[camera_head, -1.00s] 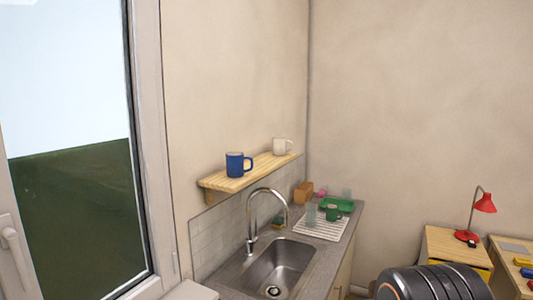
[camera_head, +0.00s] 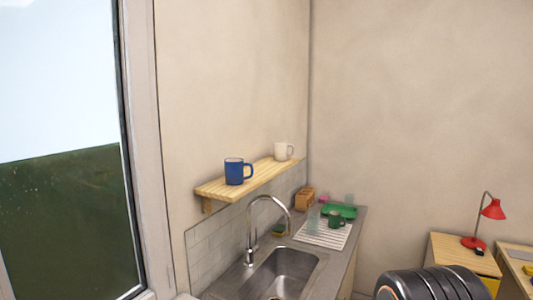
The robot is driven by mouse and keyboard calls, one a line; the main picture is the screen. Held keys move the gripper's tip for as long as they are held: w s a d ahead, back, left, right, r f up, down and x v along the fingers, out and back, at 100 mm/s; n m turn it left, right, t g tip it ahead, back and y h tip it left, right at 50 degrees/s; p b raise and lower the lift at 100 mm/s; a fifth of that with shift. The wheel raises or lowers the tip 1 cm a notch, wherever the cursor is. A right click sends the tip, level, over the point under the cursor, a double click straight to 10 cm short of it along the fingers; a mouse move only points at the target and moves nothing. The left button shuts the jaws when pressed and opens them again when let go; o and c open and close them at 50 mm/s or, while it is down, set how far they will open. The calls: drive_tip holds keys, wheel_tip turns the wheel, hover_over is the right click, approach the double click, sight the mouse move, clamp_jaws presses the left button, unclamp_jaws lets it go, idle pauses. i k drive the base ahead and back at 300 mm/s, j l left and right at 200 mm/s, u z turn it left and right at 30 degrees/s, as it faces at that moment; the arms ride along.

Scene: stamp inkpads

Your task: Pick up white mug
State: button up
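The white mug (camera_head: 282,152) stands upright near the far right end of a wooden wall shelf (camera_head: 215,189), with its handle toward the right. A blue mug (camera_head: 234,172) stands on the same shelf, nearer and to the left, with a gap between them. A dark rounded part of my arm shows at the bottom right. My gripper is not in view.
Below the shelf, a sink (camera_head: 285,270) with a tall curved tap (camera_head: 272,198) is set in a grey counter. A red lamp (camera_head: 492,210) stands on a desk at right.

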sight(281, 148)
drive_tip(key=i+l+u, duration=0.1)
drive_tip(key=i+l, duration=0.45)
drive_tip(key=l, duration=0.15)
drive_tip(key=i+l+u, duration=0.25)
drive_tip(key=i+l, duration=0.25)
drive_tip(key=l, duration=0.2)
drive_tip(key=i+l, duration=0.2)
drive_tip(key=l, duration=0.2)
drive_tip(key=i+l+u, duration=0.15)
drive_tip(key=l, duration=0.3)
drive_tip(key=i+l+u, duration=0.1)
drive_tip(key=i+l, duration=0.2)
drive_tip(key=l, duration=0.1)
